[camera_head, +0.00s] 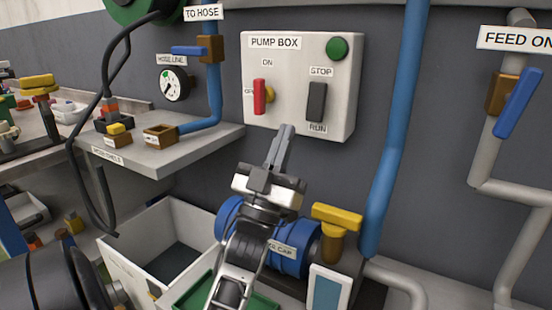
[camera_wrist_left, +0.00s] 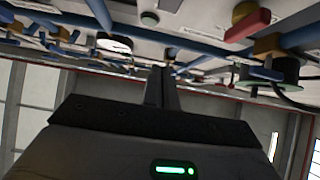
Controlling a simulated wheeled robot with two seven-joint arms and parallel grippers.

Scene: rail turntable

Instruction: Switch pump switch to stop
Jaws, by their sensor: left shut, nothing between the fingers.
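The white pump box (camera_head: 292,112) is on the grey wall in the head view. Its dark grey switch (camera_head: 317,102) sits upright between the labels STOP above and RUN below; I cannot tell which way it is tipped. A red lever (camera_head: 259,97) stands upright left of it, under the ON label. A round green button (camera_head: 337,48) is at the upper right. My left gripper (camera_head: 285,130) is shut and empty, its fingertips below and left of the switch, apparently apart from it. Its shut fingers also show in the left wrist view (camera_wrist_left: 162,78). My right gripper is not in view.
A blue vertical pipe (camera_head: 395,130) runs right of the box. Below are a blue pump (camera_head: 292,246), a yellow-handled valve (camera_head: 336,218) and an open white bin (camera_head: 134,265). A grey shelf (camera_head: 175,152) juts out at left, with a pressure gauge (camera_head: 174,85) above it.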

